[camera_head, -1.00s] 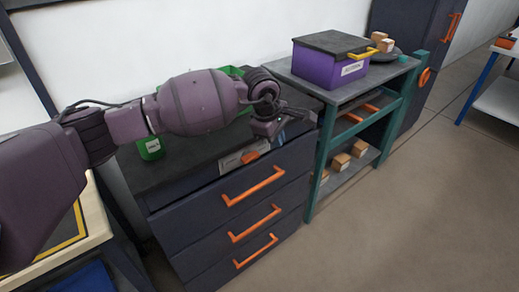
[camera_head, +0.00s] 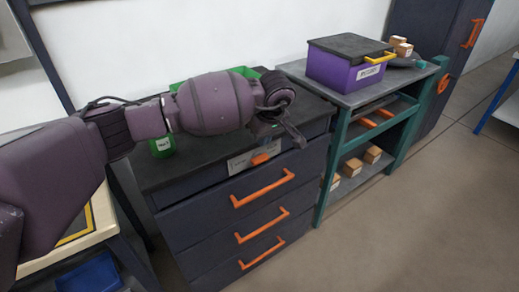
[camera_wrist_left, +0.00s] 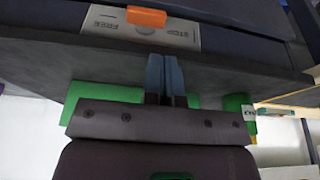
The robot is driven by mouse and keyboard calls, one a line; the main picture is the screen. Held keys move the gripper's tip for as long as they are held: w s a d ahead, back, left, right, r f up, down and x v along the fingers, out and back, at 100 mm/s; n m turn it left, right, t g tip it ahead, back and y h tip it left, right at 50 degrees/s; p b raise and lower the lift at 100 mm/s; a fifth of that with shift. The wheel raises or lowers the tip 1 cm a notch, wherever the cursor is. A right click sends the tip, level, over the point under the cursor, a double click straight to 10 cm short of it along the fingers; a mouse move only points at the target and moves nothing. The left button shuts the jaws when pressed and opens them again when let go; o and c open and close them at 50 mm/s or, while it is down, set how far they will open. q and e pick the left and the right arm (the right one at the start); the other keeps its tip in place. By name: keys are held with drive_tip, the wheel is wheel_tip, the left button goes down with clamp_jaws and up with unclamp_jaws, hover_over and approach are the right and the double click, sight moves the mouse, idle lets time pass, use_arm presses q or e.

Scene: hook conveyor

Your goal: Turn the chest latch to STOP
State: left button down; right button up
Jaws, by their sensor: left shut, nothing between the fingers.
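The dark chest of drawers (camera_head: 190,190) stands below my left arm. Its small orange latch (camera_head: 260,159) sits on a pale label plate (camera_head: 239,163) on the upper front. In the left wrist view the plate reads FREE and STOP upside down, with the orange latch (camera_wrist_left: 146,17) between the words; I cannot tell which one it points to. My left gripper (camera_head: 299,140) is over the chest's front edge, to the right of the latch in the head view. In the wrist view its fingers (camera_wrist_left: 164,60) are together, empty and apart from the latch. My right gripper is not shown.
Orange drawer handles (camera_head: 263,187) stick out from the chest front. A green bin (camera_head: 185,84) stands behind my arm on the chest top. A bench (camera_head: 340,98) with a purple box (camera_head: 345,69) stands to the right. The floor in front is clear.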

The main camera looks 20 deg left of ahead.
sight(253, 162)
use_arm(q)
drive_tip(key=b+x, duration=0.1)
drive_tip(key=x, duration=0.8)
drive_tip(key=shift+w+f, duration=0.1)
drive_tip(key=shift+f, duration=0.2)
drive_tip(key=shift+a, duration=0.15)
drive_tip(key=shift+s+a+f+t+h, duration=0.1)
drive_tip(key=shift+s+f+t+h, duration=0.1)
drive_tip(key=shift+t+h, duration=0.35)
drive_tip(key=shift+s+a+f, duration=0.15)
drive_tip(key=shift+s+f, duration=0.05)
idle(0.6)
drive_tip(key=shift+s+a+f, duration=0.1)
drive_tip(key=shift+s+f, duration=0.05)
drive_tip(key=shift+f, duration=0.2)
idle(0.7)
